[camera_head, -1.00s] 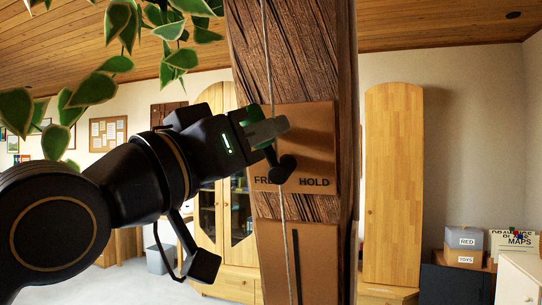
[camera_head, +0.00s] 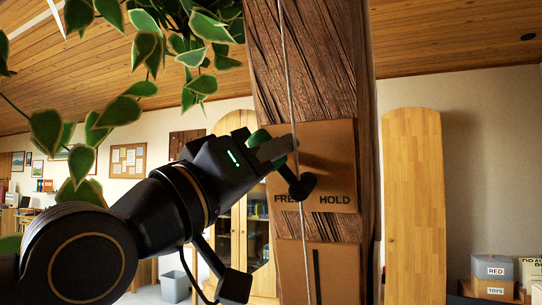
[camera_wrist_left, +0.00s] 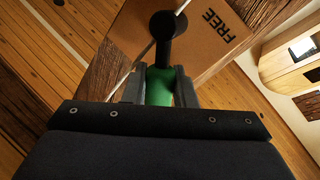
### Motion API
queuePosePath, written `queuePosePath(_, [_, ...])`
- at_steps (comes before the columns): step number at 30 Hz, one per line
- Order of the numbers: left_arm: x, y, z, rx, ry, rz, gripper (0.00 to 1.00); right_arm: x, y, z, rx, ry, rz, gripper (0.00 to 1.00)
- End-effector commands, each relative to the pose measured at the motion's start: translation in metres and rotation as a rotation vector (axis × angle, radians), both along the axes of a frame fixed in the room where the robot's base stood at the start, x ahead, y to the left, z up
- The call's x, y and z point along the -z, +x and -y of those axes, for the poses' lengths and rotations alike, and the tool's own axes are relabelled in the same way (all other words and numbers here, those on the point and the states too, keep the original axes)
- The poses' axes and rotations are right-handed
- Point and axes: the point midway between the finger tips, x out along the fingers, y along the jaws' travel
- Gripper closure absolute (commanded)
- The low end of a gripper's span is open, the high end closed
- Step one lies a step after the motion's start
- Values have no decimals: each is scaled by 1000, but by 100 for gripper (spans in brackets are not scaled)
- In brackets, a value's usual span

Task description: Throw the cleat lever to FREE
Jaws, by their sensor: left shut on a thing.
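The cleat lever has a black pivot knob (camera_head: 302,186) and a green grip (camera_head: 258,137). It is mounted on a brown plate (camera_head: 335,165) marked FREE on the left and HOLD on the right. The lever leans up and left from the knob, toward the FREE side. My left gripper (camera_head: 277,149) is shut on the green grip and partly hides it. In the left wrist view the green grip (camera_wrist_left: 159,86) sits between my fingers, with the black knob (camera_wrist_left: 166,26) beyond it and the FREE lettering to the right. My right gripper is not in view.
The plate is on a thick timber post (camera_head: 318,75). A thin rope (camera_head: 286,70) runs down the post past the knob. A lower brown plate (camera_head: 340,270) has a dark slot. Leafy plant stems (camera_head: 150,55) hang above my left arm.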

Motion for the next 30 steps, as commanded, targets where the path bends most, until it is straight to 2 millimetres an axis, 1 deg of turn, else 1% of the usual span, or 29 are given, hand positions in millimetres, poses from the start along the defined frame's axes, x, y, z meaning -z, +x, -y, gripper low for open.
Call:
queuePosePath(1, [2,1,1,2,2,-6,74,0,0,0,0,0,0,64])
queuePosePath(3, [2,1,1,2,2,-6,66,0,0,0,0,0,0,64])
queuePosePath(10, [1,0,0,1,0,-3,66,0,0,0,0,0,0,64])
queuePosePath(13, [4,-2,-3,0,0,-2,66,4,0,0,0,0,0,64])
queuePosePath(17, [12,-14,-15,-1,-3,-1,66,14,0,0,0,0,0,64])
queuePosePath(22, [25,-33,-35,0,-1,0,66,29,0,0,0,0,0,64])
queuePosePath(25, [29,-42,-44,0,1,-2,66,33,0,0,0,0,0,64])
queuePosePath(30, [32,-49,-52,0,1,-4,66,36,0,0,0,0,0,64])
